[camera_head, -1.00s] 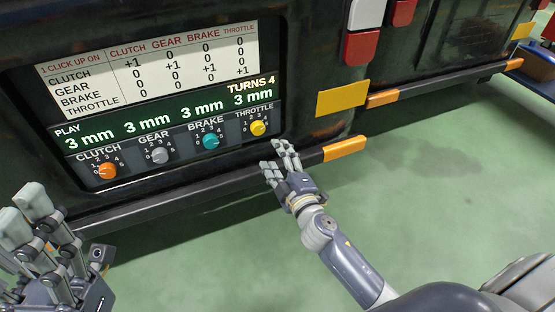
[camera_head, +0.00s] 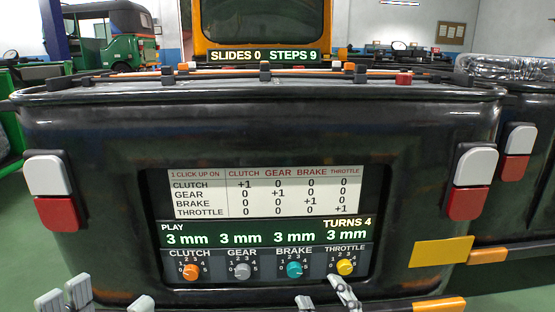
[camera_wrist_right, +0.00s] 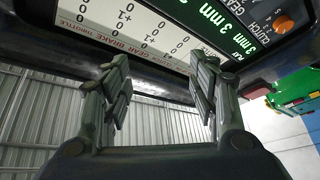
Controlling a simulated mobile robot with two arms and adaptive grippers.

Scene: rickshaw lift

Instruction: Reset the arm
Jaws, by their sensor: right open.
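My right gripper (camera_head: 324,295) is at the bottom edge of the head view, below the yellow throttle knob (camera_head: 345,267). Only its fingertips show there. In the right wrist view its fingers (camera_wrist_right: 162,88) stand apart with nothing between them, and the dial panel is seen beyond. My left gripper (camera_head: 108,297) shows at the bottom left of the head view, its grey fingertips spread apart and empty. The rest of both arms is out of the head view.
The panel (camera_head: 268,193) on the black rickshaw body (camera_head: 110,150) holds a chart, readouts of 3 mm and orange (camera_head: 190,272), grey (camera_head: 242,271) and teal (camera_head: 294,269) knobs. A sign (camera_head: 264,56) above reads SLIDES 0, STEPS 9. A yellow plate (camera_head: 440,252) is at right.

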